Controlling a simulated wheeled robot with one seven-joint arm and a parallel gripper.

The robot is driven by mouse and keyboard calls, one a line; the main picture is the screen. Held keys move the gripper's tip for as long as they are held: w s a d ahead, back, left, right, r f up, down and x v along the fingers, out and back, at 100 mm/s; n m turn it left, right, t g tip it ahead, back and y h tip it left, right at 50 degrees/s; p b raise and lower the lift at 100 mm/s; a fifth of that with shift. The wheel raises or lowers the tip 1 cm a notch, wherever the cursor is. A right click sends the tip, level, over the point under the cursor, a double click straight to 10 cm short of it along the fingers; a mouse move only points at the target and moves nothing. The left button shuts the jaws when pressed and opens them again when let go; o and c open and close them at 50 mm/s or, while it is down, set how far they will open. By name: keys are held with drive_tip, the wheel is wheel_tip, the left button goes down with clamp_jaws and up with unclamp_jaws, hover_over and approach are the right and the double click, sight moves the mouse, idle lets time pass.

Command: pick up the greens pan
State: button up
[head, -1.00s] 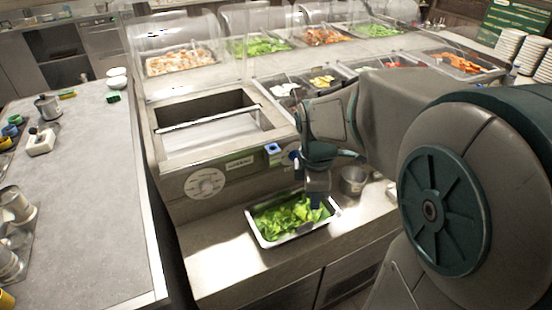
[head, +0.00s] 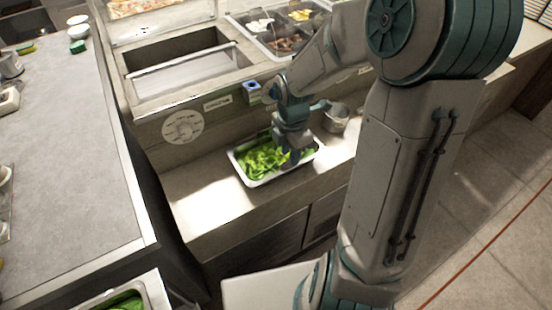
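The greens pan (head: 272,178) is a shallow silver metal pan filled with bright green leaves. It sits on the lit ledge in front of the serving counter in the head view. My gripper (head: 290,158) points down over the right part of the pan, at the leaves or its far right edge. The fingertips are dark and small against the greens, so I cannot tell whether they touch the pan or how far apart they are. My wrist hides part of the pan's back rim.
A metal pot (head: 336,118) stands on the ledge just right of the pan. Another pan with greens (head: 150,288) shows at bottom left. The grey worktop (head: 75,180) is mostly clear.

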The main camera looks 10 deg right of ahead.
sight(289, 161)
drive_tip(key=shift+w+f+b, duration=0.15)
drive_tip(key=shift+w+f, duration=0.05)
drive_tip(key=shift+f, duration=1.1)
drive_tip(key=shift+w+f+b, duration=0.15)
drive_tip(key=shift+f, duration=1.15)
clamp_jaws()
